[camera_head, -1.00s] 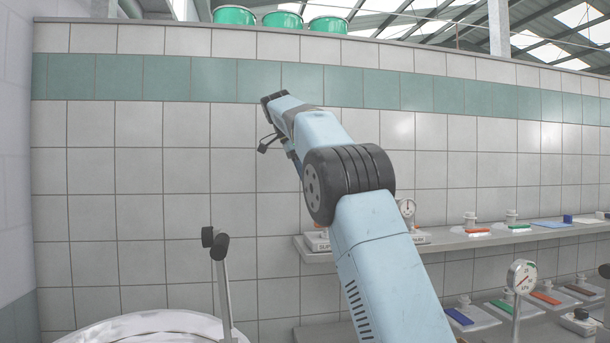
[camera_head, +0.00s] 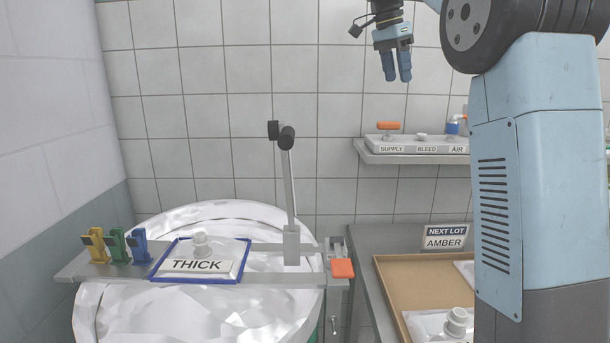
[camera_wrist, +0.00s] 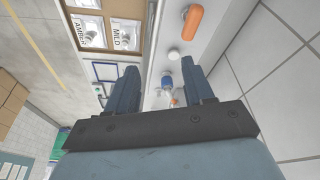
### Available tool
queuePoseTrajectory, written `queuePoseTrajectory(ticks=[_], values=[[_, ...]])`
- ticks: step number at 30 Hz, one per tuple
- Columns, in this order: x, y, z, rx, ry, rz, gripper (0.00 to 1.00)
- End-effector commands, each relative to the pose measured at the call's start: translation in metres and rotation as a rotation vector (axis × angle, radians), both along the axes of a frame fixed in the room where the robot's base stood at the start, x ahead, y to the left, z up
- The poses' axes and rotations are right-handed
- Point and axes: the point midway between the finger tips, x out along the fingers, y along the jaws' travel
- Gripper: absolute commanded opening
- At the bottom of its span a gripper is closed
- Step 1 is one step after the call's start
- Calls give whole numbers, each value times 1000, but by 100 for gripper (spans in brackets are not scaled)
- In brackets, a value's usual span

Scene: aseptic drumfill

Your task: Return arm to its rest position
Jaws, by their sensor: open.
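My gripper (camera_head: 397,66) hangs at the top right of the head view, fingers pointing down and slightly apart. My arm comes down along the right side of that view. In the wrist view my gripper (camera_wrist: 163,88) shows two blue fingers spread wide with nothing held between them. A small shelf panel marked SUPPLY, BLEED and AIR (camera_head: 420,146) is below and to the right of the fingers in the head view, apart from them.
A drum with a shiny white liner (camera_head: 170,318) stands at lower left, crossed by a metal bridge (camera_head: 270,279) with a THICK pouch (camera_head: 199,265), coloured clips (camera_head: 118,246) and an upright lever (camera_head: 290,195). A brown tray (camera_head: 395,285) with pouches lies right, beside a NEXT LOT AMBER sign (camera_head: 444,237).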

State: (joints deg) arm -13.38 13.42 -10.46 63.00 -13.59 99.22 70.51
Motion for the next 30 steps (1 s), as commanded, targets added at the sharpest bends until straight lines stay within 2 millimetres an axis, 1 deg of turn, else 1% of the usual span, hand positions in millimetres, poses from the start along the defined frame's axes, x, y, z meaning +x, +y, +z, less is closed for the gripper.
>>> queuePoseTrajectory(ticks=[1,8,14,17,23,26,30], values=[[-15,-6,-1,13,-1,44,52],[-72,-20,-17,50,-17,273,52],[-126,-25,-41,64,-42,468,52],[-154,-25,-56,64,-59,563,52],[-209,-22,-93,48,-94,747,52],[-238,-19,-115,31,-112,836,52],[-276,-15,-150,0,-137,954,52]])
